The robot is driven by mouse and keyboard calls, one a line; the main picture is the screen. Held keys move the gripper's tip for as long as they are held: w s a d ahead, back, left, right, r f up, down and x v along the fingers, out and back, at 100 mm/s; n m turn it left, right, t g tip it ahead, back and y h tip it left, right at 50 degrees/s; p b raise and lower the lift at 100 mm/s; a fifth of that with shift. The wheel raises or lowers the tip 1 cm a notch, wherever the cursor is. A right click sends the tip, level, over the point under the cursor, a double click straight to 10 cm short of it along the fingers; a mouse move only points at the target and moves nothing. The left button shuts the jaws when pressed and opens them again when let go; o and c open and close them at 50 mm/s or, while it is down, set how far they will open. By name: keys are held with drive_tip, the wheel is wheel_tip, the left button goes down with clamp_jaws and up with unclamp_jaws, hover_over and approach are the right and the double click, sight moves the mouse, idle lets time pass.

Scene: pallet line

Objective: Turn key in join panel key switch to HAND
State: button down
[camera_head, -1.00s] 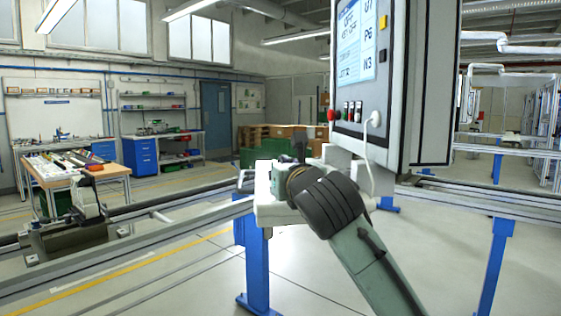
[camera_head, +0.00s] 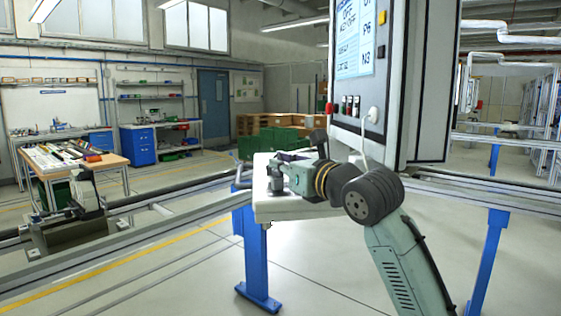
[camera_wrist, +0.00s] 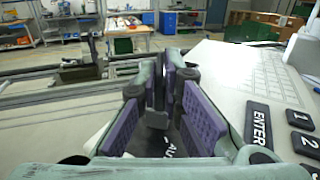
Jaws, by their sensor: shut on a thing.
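The join panel (camera_head: 290,210) is a pale console on a blue post. It also shows close up in the wrist view (camera_wrist: 222,72), with a keypad and an ENTER key. My gripper (camera_head: 276,177) is over its top from the right. In the wrist view my gripper (camera_wrist: 160,88) has purple-padded fingers closed together on a small grey part, the key (camera_wrist: 158,118), mostly hidden between them. A dark label with the letters "AU" (camera_wrist: 172,150) shows just below the fingers. The switch body and the HAND mark are hidden, so the key's angle cannot be read.
A tall grey cabinet (camera_head: 425,90) with buttons and a white plug and cable stands just right of the panel. Rails (camera_head: 160,225) run beside the panel. Green crates (camera_head: 270,143) and a workbench (camera_head: 75,160) stand farther back.

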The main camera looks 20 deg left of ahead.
drive_tip(key=c, duration=1.7)
unclamp_jaws()
drive_tip(key=shift+o, duration=0.5)
drive_tip(key=o, duration=0.4)
drive_tip(key=shift+r, duration=0.1)
drive_tip(key=shift+r, duration=3.4)
